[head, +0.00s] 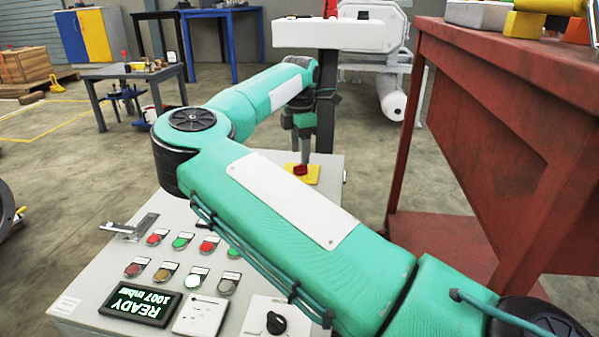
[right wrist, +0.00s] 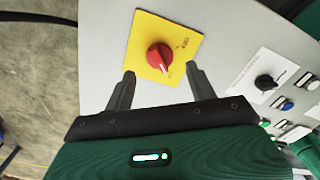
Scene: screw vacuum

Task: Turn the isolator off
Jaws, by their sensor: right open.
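The isolator is a red rotary knob (right wrist: 159,58) on a yellow square plate (right wrist: 148,32), fixed on the grey control panel. In the head view the red knob (head: 300,170) is at the panel's far right corner, partly behind my gripper. My right gripper (right wrist: 158,80) is open, its two dark fingers apart. In the right wrist view the knob lies just beyond and between the fingertips, with no finger visibly touching it. In the head view the right gripper (head: 304,155) points down at the yellow plate. My left gripper is not in view.
The grey control panel (head: 130,245) carries several coloured buttons, a READY display (head: 140,304) and a black selector knob (head: 276,323). My right arm covers its right side. A red metal bench (head: 500,120) stands close on the right. A table (head: 130,72) stands at the back left.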

